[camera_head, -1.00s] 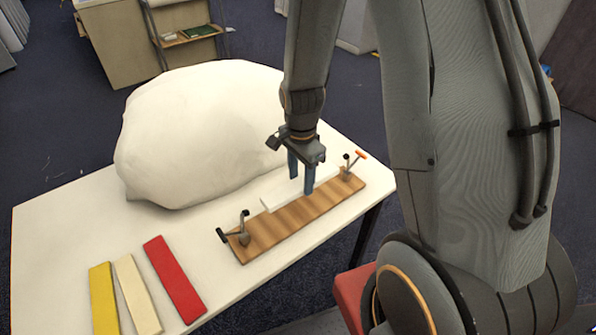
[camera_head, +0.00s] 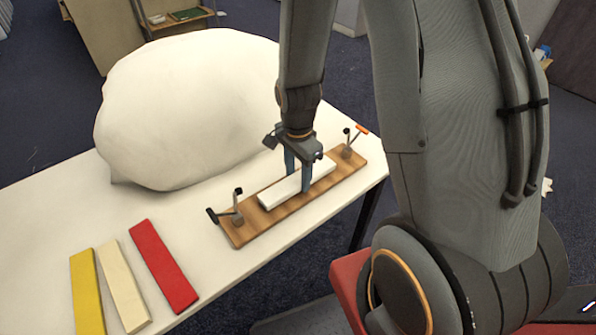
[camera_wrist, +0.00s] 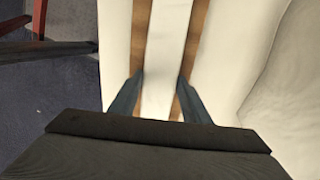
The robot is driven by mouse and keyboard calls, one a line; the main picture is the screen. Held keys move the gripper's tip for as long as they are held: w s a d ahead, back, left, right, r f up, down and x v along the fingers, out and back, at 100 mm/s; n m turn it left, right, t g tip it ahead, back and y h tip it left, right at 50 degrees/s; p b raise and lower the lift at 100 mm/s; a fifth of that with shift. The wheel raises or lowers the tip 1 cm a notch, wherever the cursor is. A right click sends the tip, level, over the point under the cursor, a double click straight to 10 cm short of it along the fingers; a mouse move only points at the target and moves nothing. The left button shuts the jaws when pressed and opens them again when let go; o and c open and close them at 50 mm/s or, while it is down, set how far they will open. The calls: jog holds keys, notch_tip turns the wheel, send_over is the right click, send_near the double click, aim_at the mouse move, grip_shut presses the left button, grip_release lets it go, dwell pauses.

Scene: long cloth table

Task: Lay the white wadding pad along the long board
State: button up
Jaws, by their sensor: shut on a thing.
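The white wadding pad (camera_head: 283,192) lies lengthwise over the middle of the long wooden board (camera_head: 246,232), with brown wood showing along both sides. My gripper (camera_head: 305,185) is shut on the pad, one finger on each long side. In the wrist view the pad (camera_wrist: 164,60) runs straight between the two fingers (camera_wrist: 158,98), with strips of the board (camera_wrist: 140,35) on either side. Whether the pad rests fully on the board or just above it I cannot tell. The fingers hide part of the pad.
Clamps stand at the board's left end (camera_head: 236,213) and right end (camera_head: 348,150). A big white bulging bundle (camera_head: 185,110) sits behind the board. Red (camera_head: 163,266), cream (camera_head: 124,286) and yellow (camera_head: 87,291) strips lie on the white table (camera_head: 40,225) at left.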

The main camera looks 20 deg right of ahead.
jog(key=shift+f, duration=0.25)
jog(key=o, duration=1.1)
jog(key=shift+r, duration=3.9)
jog(key=shift+r, duration=0.1)
